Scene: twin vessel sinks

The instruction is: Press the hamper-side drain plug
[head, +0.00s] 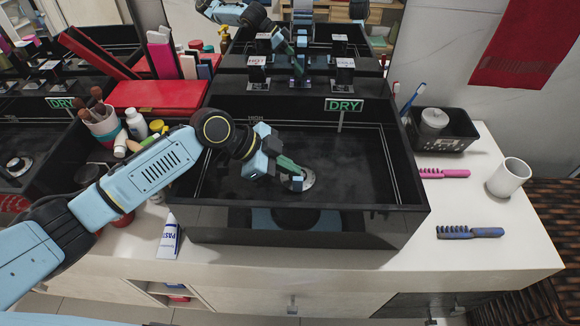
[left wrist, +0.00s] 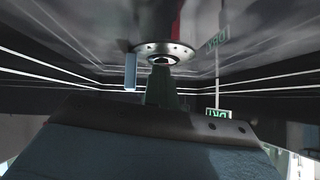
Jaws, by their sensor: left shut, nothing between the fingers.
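The hamper-side drain (head: 308,181) is a round metal fitting on the floor of the black right-hand basin (head: 375,224). My left gripper (head: 292,168) reaches down into this basin, its dark green fingers shut and empty at the drain. The fingers and a small light-blue piece (head: 298,184) cover much of the fitting, so the plug's height is hidden. In the left wrist view the drain's studded flange (left wrist: 150,47) shows just beyond the finger tip. I cannot tell whether the finger touches the plug. My right gripper is not in view.
A green DRY sign (head: 343,105) stands at the basin's back. Right of it are a black caddy (head: 455,132), pink brush (head: 444,173), blue brush (head: 470,232) and white cup (head: 510,177). A wicker hamper (head: 545,215) stands far right.

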